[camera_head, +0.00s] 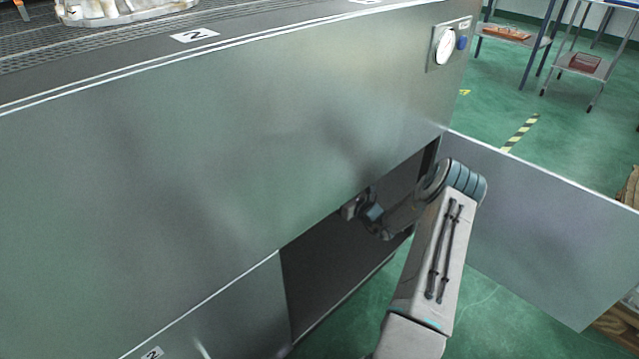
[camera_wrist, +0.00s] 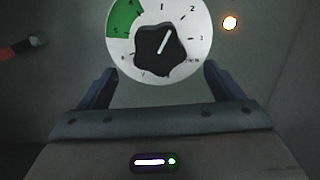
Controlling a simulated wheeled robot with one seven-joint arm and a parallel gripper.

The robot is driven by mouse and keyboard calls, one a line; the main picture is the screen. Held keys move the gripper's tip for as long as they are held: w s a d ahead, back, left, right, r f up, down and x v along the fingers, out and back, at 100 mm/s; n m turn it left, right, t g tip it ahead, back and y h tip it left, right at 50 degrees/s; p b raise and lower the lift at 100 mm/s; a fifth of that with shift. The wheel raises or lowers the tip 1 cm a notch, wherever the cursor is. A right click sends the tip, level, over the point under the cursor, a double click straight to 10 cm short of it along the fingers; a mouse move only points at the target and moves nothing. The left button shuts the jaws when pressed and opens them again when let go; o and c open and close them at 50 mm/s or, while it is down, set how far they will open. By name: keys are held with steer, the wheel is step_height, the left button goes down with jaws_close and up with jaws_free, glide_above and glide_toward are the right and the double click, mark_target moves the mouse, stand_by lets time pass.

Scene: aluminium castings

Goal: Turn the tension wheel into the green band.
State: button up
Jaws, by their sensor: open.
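The tension wheel is a black lobed knob (camera_wrist: 160,56) on a round white dial (camera_wrist: 196,48) in the wrist view. A white line on the knob points up and slightly right. The green band (camera_wrist: 124,18) covers the dial's upper left, and the white line points outside it, to its right. My gripper (camera_wrist: 159,72) is open, its two fingers below and to either side of the knob, with nothing held. In the head view my gripper (camera_head: 352,207) reaches into the dark opening of the metal cabinet. The wheel is hidden there.
A glowing lamp (camera_wrist: 230,23) is right of the dial, and a red-tipped part (camera_wrist: 12,52) is at the far left. In the head view the cabinet door (camera_head: 540,225) stands open on the right of my arm.

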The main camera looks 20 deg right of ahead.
steer(key=b+x, duration=0.1)
steer(key=x, duration=0.6)
steer(key=shift+w+a+b, duration=0.1)
steer(key=shift+w+b, duration=0.1)
steer(key=shift+b, duration=0.2)
steer(key=c, duration=1)
